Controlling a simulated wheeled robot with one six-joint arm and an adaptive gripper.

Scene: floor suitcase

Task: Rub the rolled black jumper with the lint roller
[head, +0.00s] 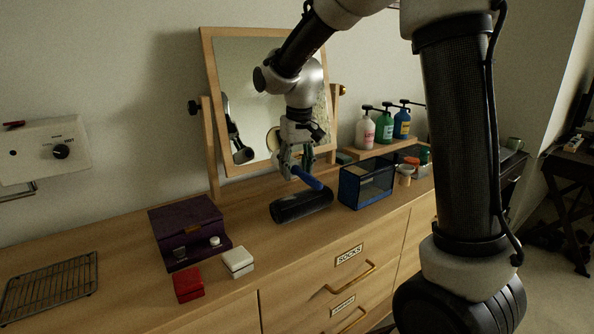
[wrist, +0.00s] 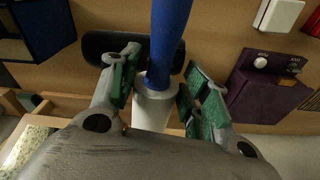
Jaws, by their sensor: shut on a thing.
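The rolled black jumper (head: 303,205) lies on the wooden dresser top in front of the mirror; its dark roll also shows in the wrist view (wrist: 100,47). My gripper (head: 291,172) is above the jumper's back edge, pointing down. It is shut on the lint roller, whose blue length (head: 308,179) slants down to the right over the jumper. In the wrist view the roller's blue part (wrist: 168,40) runs to the top edge, and its white part (wrist: 152,105) sits between my green-padded fingers (wrist: 158,92). I cannot tell whether the roller touches the jumper.
A dark blue mesh box (head: 366,183) stands close right of the jumper. A purple box (head: 188,230) stands to the left, with a red box (head: 188,284) and white box (head: 238,262) in front. The mirror (head: 270,100) stands behind. Pump bottles (head: 384,127) are at the back right.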

